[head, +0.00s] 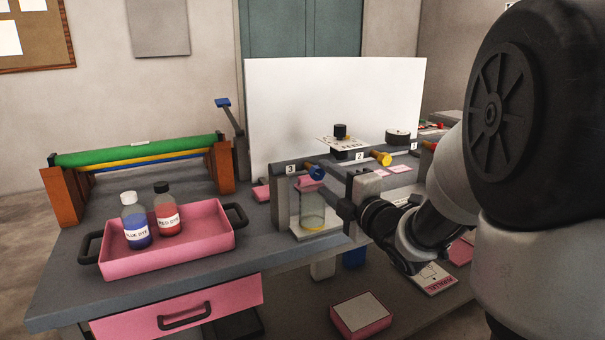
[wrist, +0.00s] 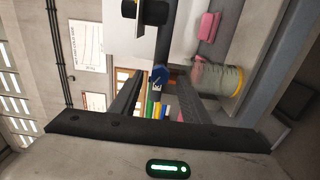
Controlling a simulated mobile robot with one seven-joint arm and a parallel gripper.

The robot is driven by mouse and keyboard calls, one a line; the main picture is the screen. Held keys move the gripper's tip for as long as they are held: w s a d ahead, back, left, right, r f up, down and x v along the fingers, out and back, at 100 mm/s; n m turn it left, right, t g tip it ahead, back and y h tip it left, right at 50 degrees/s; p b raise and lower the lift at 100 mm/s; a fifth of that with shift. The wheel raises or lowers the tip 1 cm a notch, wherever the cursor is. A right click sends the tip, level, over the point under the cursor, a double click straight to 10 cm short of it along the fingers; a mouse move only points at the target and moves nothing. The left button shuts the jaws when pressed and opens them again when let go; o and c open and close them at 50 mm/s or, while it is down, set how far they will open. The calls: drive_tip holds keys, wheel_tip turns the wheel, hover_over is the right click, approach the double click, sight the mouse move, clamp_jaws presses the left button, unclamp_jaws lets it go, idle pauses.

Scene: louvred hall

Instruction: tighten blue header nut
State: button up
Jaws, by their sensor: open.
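The blue header nut (head: 317,173) is on the front of a grey header rail, beside the label 3. It also shows in the wrist view (wrist: 160,76), between the tips of my two fingers. My gripper (head: 335,190) is open and reaches in from the right, close to the nut. In the wrist view my gripper (wrist: 160,80) has a finger on each side of the nut. I cannot tell whether either finger touches it. A clear jar (head: 312,208) with a yellow band stands below the nut.
A yellow nut (head: 380,158) is by label 2, to the right. A pink tray (head: 165,245) holds a blue dye bottle (head: 135,222) and a red dye bottle (head: 167,212). A white panel (head: 330,105) stands behind. My arm covers the right side.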

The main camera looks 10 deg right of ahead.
sight(319, 175)
drive_tip(key=shift+x, duration=2.3)
clamp_jaws()
